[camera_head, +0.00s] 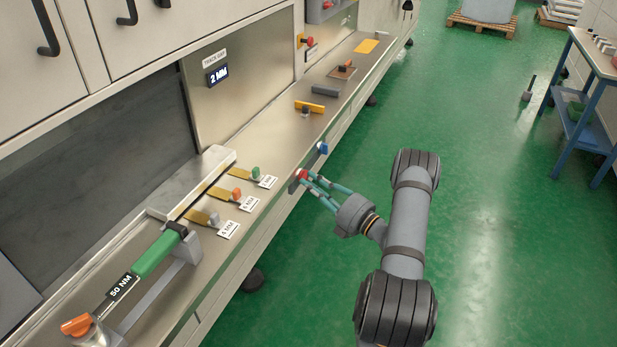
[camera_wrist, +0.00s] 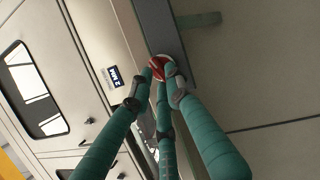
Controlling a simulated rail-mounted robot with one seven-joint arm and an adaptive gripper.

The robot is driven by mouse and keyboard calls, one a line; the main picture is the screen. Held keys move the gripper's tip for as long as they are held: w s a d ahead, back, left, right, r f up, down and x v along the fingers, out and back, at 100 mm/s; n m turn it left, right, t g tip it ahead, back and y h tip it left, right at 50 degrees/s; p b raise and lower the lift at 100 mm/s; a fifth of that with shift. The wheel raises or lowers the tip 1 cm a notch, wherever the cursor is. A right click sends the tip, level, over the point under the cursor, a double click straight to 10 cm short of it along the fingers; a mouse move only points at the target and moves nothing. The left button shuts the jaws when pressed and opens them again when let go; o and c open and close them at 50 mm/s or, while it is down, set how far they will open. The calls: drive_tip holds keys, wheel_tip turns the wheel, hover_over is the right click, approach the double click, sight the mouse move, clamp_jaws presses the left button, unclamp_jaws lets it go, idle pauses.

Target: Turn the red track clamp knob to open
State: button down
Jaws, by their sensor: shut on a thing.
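The red track clamp knob (camera_head: 302,174) sits on the front edge of the machine's steel bench. In the wrist view the red knob (camera_wrist: 160,66) shows between the fingertips, with a pale rim at its right side. My gripper (camera_head: 306,180) reaches in from the right, and its green fingers are closed around the knob. In the wrist view my gripper (camera_wrist: 162,72) has its fingertips touching the knob's sides. The fingers hide part of the knob, and I cannot tell which way it is turned.
A blue knob (camera_head: 322,148) is on the same front edge, farther back. On the bench (camera_head: 262,125) lie tagged gauges with green, orange and grey grips, and a green-handled torque wrench (camera_head: 158,252). A display (camera_head: 217,75) reads 2 MM. The green floor to the right is mostly clear.

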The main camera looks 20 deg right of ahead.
drive_tip(key=shift+d+r+h, duration=0.2)
drive_tip(key=shift+d+h, duration=0.1)
drive_tip(key=shift+d, duration=0.3)
drive_tip(key=shift+r+m+p, duration=0.15)
drive_tip(key=shift+m+p, duration=0.35)
drive_tip(key=shift+p, duration=0.1)
drive_tip(key=shift+w+r+m+p, duration=0.1)
drive_tip(key=shift+m+p, duration=0.7)
drive_tip(key=shift+p, duration=0.2)
drive_tip(key=shift+m+h, duration=0.3)
drive_tip(key=shift+g+p, duration=0.3)
drive_tip(key=c, duration=1.9)
unclamp_jaws()
drive_tip(key=shift+f+m, duration=0.2)
drive_tip(key=shift+m, duration=0.1)
drive_tip(key=o, duration=0.3)
drive_tip(key=shift+a, duration=0.3)
